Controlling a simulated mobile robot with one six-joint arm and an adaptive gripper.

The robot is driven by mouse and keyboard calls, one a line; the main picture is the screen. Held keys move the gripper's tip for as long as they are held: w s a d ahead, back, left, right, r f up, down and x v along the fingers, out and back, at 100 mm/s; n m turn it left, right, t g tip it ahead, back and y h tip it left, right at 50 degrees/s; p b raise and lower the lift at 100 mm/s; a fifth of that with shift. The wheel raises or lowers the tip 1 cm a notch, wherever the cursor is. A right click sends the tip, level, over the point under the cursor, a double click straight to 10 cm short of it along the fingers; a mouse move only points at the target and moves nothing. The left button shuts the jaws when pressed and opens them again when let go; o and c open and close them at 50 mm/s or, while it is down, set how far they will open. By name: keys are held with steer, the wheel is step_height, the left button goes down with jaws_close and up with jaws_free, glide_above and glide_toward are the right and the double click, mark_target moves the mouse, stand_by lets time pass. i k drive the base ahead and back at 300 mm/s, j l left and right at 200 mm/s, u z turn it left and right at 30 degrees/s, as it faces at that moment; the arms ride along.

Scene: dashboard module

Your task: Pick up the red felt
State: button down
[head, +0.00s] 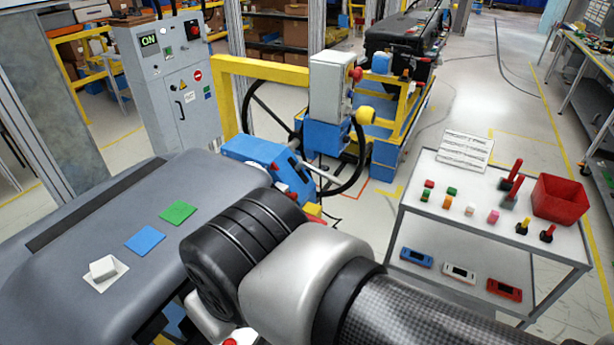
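I cannot single out a red felt for certain. On the grey dashboard (70,215) lie a flat green square (179,212), a flat blue square (145,240) and a white square with a small white block (103,267) on it. On the cart at the right, a small red-topped block (428,188) stands at the back left of a row of small coloured pieces. My arm crosses the lower middle and covers the right part of the dashboard. My gripper is not visible; the arm's links hide whatever is behind them.
The white cart (470,215) also holds a red bin (560,198), upright red-handled tools (512,180) and a paper sheet (465,150). Its lower shelf carries blue, white and red devices. A blue-and-yellow machine (330,100) and grey control cabinet (170,75) stand beyond the dashboard.

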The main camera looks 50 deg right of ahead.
mark_target(429, 184)
steer(key=z, duration=2.6)
steer(key=i+l+u, duration=0.35)
steer(key=i, duration=0.25)
steer(key=i+l+u, duration=0.35)
steer(key=i, duration=0.2)
steer(key=i+l+u, duration=0.4)
steer(key=l, duration=0.25)
steer(key=i, duration=0.1)
